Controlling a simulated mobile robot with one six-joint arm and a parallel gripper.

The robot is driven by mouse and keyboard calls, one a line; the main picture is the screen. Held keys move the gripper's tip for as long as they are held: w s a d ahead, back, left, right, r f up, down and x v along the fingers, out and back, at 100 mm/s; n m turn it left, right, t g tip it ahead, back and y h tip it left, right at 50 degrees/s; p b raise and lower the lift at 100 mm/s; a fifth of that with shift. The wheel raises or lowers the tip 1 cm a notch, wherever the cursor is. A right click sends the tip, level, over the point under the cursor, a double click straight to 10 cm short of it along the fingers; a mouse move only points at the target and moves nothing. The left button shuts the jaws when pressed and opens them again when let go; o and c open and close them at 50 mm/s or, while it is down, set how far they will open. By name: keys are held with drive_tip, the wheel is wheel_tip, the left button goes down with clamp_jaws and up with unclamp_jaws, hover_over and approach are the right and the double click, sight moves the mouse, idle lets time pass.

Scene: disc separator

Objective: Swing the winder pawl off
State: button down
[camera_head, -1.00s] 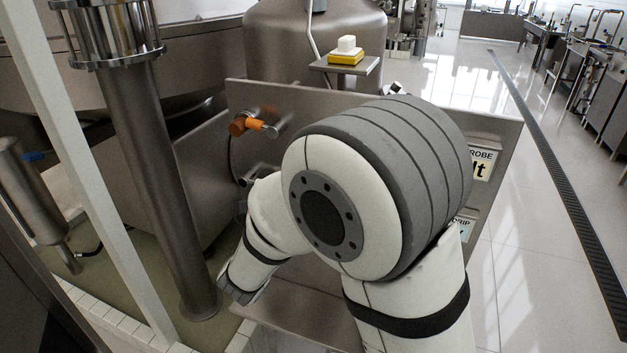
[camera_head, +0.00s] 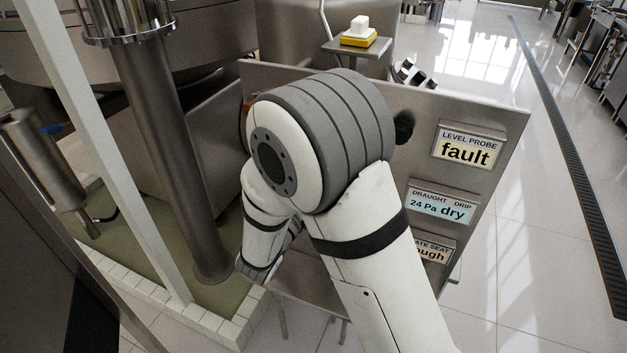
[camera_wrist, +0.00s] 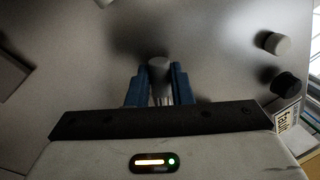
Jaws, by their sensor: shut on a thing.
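In the wrist view, my gripper (camera_wrist: 159,82) has its two blue fingers closed on a grey round-ended knob (camera_wrist: 158,65). The knob stands out from a plain grey metal panel. Whether this knob belongs to the winder pawl cannot be told. In the head view, my arm hides the gripper and the knob. The metal panel shows there too (camera_head: 470,105). A sliver of orange handle (camera_head: 247,108) shows at the left edge of my arm.
The panel carries a "LEVEL PROBE fault" sign (camera_head: 466,148) and a "24 Pa dry" sign (camera_head: 442,204). A black knob (camera_head: 404,128) sits beside my arm. A small shelf (camera_head: 357,45) holds a yellow and white block. A steel column (camera_head: 172,150) stands left.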

drive_tip(key=c, duration=1.3)
unclamp_jaws()
drive_tip(key=b+v, duration=0.1)
drive_tip(key=v, duration=0.7)
drive_tip(key=shift+d, duration=0.1)
